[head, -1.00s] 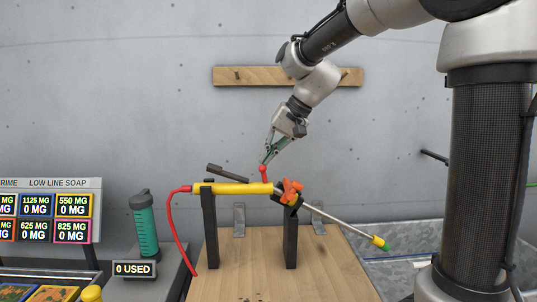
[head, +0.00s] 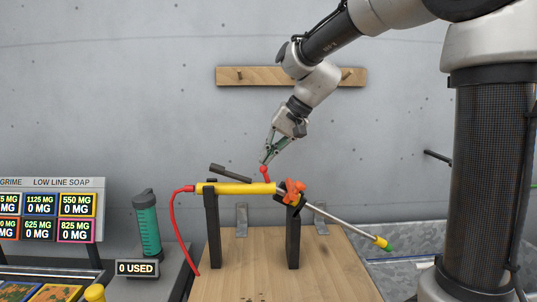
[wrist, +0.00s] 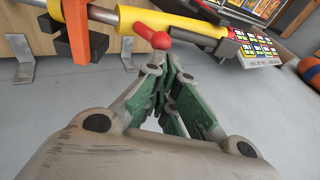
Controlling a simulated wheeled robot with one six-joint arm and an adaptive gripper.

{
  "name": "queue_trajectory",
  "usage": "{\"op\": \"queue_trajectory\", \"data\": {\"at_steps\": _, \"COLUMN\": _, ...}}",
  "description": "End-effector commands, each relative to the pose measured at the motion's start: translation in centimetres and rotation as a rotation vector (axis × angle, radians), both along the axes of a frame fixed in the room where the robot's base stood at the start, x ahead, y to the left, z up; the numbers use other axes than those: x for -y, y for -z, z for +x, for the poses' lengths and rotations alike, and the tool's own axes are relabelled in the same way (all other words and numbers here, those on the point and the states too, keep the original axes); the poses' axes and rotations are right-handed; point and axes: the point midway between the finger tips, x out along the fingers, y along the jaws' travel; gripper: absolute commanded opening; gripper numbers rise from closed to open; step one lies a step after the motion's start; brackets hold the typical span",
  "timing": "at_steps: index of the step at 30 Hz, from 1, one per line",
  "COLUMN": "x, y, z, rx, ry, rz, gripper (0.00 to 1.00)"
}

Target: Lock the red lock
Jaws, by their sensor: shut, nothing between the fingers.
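The red lock (head: 264,172) is a small red lever with a round knob, standing up from a yellow tube (head: 235,189). The tube lies level across two dark posts. In the wrist view the red lock (wrist: 152,36) sticks out from the yellow tube (wrist: 185,25). My gripper (head: 266,158) is shut and empty, its green fingers pointing down just above the red knob. In the wrist view my gripper's fingers (wrist: 172,66) end close to the red knob; I cannot tell whether they touch it.
An orange part (head: 292,190) sits at the tube's right end, with a silver rod (head: 340,221) slanting down right. A dark bar (head: 230,173) is behind the tube. A red hose (head: 176,235) hangs left. A teal bottle (head: 147,225) stands further left.

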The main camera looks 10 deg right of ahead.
Motion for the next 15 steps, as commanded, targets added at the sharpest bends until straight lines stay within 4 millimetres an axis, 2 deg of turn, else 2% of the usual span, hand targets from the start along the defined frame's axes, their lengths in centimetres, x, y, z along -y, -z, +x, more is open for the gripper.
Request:
{"op": "queue_trajectory", "data": {"at_steps": 8, "x": 0.0, "y": -0.1, "z": 0.0, "rx": 0.000, "ry": 0.000, "rz": 0.000, "gripper": 0.00}}
{"op": "queue_trajectory", "data": {"at_steps": 15, "x": 0.0, "y": -1.1, "z": 0.0, "rx": 0.001, "ry": 0.001, "rz": 0.000, "gripper": 0.00}}
